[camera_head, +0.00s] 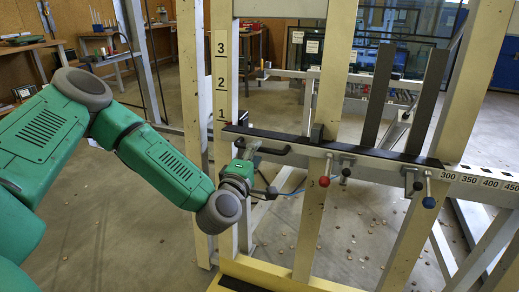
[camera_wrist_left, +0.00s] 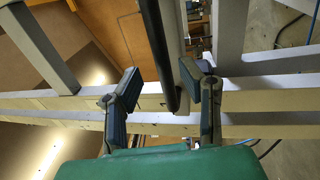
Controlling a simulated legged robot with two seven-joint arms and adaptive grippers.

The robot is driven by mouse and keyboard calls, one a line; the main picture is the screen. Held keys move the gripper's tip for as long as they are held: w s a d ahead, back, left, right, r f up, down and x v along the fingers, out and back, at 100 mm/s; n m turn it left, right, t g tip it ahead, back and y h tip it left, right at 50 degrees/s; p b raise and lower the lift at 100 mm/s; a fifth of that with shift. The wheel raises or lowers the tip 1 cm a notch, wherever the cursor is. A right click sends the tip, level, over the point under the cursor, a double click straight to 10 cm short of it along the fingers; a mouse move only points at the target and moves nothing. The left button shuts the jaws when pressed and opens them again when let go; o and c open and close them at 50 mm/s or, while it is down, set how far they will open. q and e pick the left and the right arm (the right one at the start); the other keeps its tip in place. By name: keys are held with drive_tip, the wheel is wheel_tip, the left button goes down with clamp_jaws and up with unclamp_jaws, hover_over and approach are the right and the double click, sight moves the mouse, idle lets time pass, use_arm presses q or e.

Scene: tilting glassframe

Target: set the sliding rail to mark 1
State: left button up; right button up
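The sliding rail (camera_head: 370,150) is a long dark bar across the wooden frame in the head view. Its left end lies close to the number 1 mark (camera_head: 221,115) on the post, level with or slightly below it. Marks 2 (camera_head: 221,82) and 3 (camera_head: 221,46) are above. A dark handle (camera_head: 272,150) sits at the rail's left part. My left gripper (camera_head: 256,152) is beside this handle. In the left wrist view the left gripper (camera_wrist_left: 160,76) has its fingers apart, with a dark bar (camera_wrist_left: 157,45) between them, nearer the right finger; contact is unclear. My right gripper is not in view.
Clamps with a red knob (camera_head: 324,181) and a blue knob (camera_head: 429,202) hang below the rail. Two dark upright bars (camera_head: 378,95) stand on it. Upright frame posts (camera_head: 195,100) crowd my left arm. Workbenches stand behind; small pieces litter the floor.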

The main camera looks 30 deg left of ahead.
use_arm(q)
drive_tip(key=v, duration=0.9)
drive_tip(key=shift+d, duration=0.15)
drive_tip(key=s+d+f+m+g+h+p, duration=0.5)
drive_tip(key=s+d+f+m+g+h, duration=0.3)
drive_tip(key=d+f+m, duration=0.4)
drive_tip(key=s+a+f+m+g+y+p, duration=0.2)
drive_tip(key=s+a+m+g, duration=0.1)
drive_tip(key=s, duration=0.6)
drive_tip(key=s+a+f+m+g+y+p, duration=0.1)
drive_tip(key=s+a+f+m+g+p, duration=0.1)
drive_tip(key=s+m+g, duration=0.4)
drive_tip(key=s+a+p, duration=0.1)
drive_tip(key=s, duration=0.2)
drive_tip(key=shift+s+a+f+g+y, duration=0.25)
drive_tip(key=shift+f+g+y, duration=0.15)
